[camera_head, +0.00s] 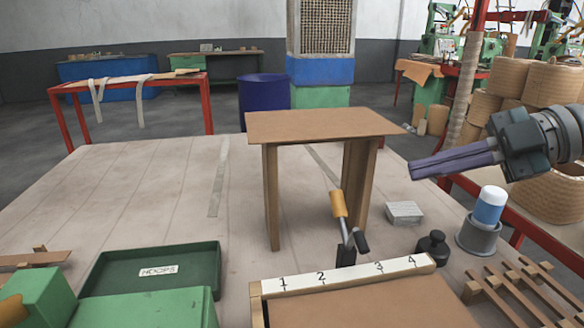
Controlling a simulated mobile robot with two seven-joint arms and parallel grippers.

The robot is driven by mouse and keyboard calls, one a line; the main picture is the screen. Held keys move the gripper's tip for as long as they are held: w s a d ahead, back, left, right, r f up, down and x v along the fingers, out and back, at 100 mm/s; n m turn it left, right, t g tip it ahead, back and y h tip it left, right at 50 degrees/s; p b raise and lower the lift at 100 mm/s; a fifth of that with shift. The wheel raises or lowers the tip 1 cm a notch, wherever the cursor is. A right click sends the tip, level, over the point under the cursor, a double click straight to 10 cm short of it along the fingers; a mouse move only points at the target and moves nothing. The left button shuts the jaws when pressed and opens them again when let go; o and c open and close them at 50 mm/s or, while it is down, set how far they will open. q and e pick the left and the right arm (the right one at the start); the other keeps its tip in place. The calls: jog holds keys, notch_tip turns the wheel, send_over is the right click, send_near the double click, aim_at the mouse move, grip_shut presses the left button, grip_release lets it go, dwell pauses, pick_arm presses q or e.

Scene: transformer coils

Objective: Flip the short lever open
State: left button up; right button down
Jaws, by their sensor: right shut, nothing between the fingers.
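The short lever (340,211) has an orange-yellow handle on a grey metal arm. It stands tilted up from a dark base (346,254), behind the white strip numbered 1 to 4 and in front of the small brown table. A short dark piece sticks out at its lower right. My right gripper (412,171) comes in from the right with its purple-grey fingers shut and empty. It is in the air, right of the lever and apart from it. My left gripper is not in view.
The small brown table (322,124) stands behind the lever. A grey block (404,213), a black weight (433,246) and a blue-and-white cylinder in a grey cup (479,238) stand to the right. A green tray labelled HOOPS (203,257) is at left. The worktop's left middle is clear.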

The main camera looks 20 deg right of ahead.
jog(key=v, duration=0.2)
jog(key=shift+s+d+r, duration=0.15)
jog(key=shift+d, duration=0.05)
dwell(0.4)
